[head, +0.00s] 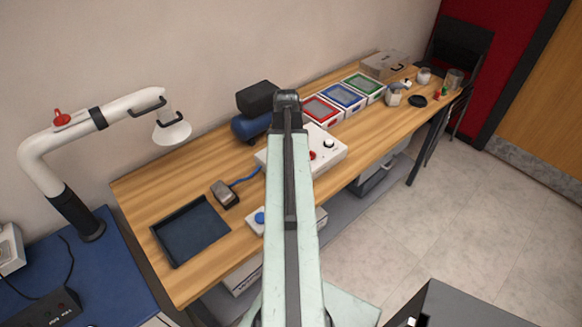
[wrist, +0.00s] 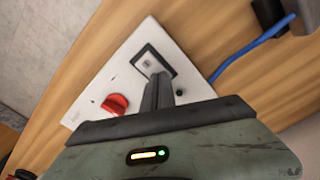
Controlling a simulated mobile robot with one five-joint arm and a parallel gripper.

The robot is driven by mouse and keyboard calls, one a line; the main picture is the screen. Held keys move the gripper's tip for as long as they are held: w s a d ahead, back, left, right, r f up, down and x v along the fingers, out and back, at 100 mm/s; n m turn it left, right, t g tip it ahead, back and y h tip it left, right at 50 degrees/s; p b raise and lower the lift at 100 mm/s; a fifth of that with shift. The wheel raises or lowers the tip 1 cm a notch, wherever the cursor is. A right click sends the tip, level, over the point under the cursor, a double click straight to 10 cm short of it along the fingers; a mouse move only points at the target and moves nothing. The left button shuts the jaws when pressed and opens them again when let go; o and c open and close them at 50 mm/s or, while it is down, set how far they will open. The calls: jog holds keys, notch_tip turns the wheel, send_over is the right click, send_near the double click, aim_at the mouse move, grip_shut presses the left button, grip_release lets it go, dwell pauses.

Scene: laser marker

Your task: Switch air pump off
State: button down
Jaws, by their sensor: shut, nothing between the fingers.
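In the wrist view, a white box (wrist: 112,76) carries a rocker switch (wrist: 148,63) in a black frame and a red knob (wrist: 115,104). My gripper (wrist: 159,80) is shut and empty, with its tips at the lower edge of the switch frame. I cannot tell whether they touch it, and they hide part of the panel. In the head view, the white box (head: 327,160) sits on the table, partly behind my arm, which hides the gripper. A blue tank (head: 249,128) with a black block (head: 258,97) on top stands behind it. No label names the air pump.
A blue cable (head: 246,177) runs from a foot pedal (head: 224,193) towards the white box. A dark tray (head: 190,232) lies at the left of the wooden table (head: 150,190). Red, blue and green trays (head: 342,96) stand further back. A white extraction arm (head: 45,150) rises at left.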

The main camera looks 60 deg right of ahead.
jog(key=shift+r, duration=0.15)
notch_tip(320, 180, up, 7)
jog(key=p, duration=0.7)
jog(key=w+a+f+n+b, duration=0.1)
jog(key=w+a, duration=0.4)
jog(key=a, duration=0.1)
jog(key=w+a+f+n+b, duration=0.1)
jog(key=w+a+n, duration=0.1)
jog(key=w+a, duration=0.4)
jog(key=w+a+f+n, duration=0.1)
jog(key=w+a+n, duration=0.1)
jog(key=w+a, duration=0.4)
jog(key=shift+w+a+b, duration=0.15)
jog(key=shift+w+b, duration=0.1)
jog(key=shift+b, duration=0.15)
jog(key=w+a+f+n+b, duration=0.1)
jog(key=w+a+n, duration=0.1)
jog(key=a, duration=1.3)
jog(key=w+a+f+n+b, duration=0.1)
jog(key=w+a+n, duration=0.1)
jog(key=a, duration=1.4)
jog(key=shift+w+a+f+n+b, duration=0.15)
jog(key=shift+w+f+n+b, duration=0.15)
jog(key=shift+f+n, duration=0.1)
